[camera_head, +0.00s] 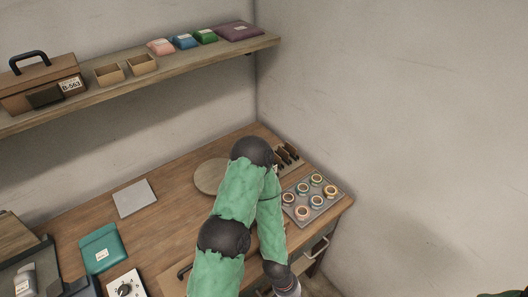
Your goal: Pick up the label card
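A flat pale grey-white rectangle (135,198) lies on the wooden desk (172,213), left of the middle; I cannot tell whether it is the label card. A small white label marked B-563 (71,86) is on the front of the brown handled box (40,82) on the shelf. One of my green arms rises in the middle and bends down to the right over the desk. Its wrist end runs off the bottom edge, and no gripper fingers show. My other gripper is not in view.
A grey tray with several rings (315,213) sits at the desk's right end. A round wooden disc (210,176) is partly behind my arm. A teal packet (100,248) and white dial box (126,287) are at left. The shelf (190,75) holds packets and small boxes.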

